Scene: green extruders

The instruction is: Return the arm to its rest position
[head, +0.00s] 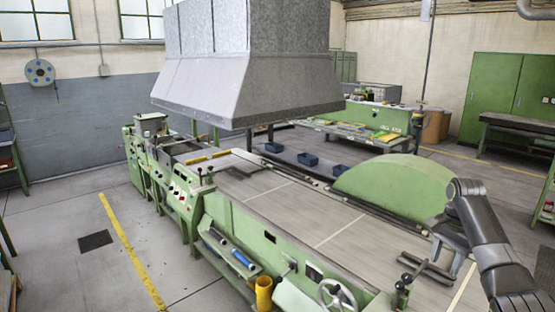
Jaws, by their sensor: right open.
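My right arm (490,235) comes in from the right edge, bends at a joint high up and reaches down. My right gripper (427,268) hangs at its end, over the near right part of the green machine's long flat bed (290,215). Its two dark fingers are apart, and I see nothing between them. I cannot tell how far above the bed they are. My left gripper and left arm are not in view.
A large grey hood (250,95) hangs over the machine. A rounded green cover (395,185) stands just left of my right arm. A handwheel (337,296) and a yellow cup (264,292) are at the near side. Open floor (85,265) lies left.

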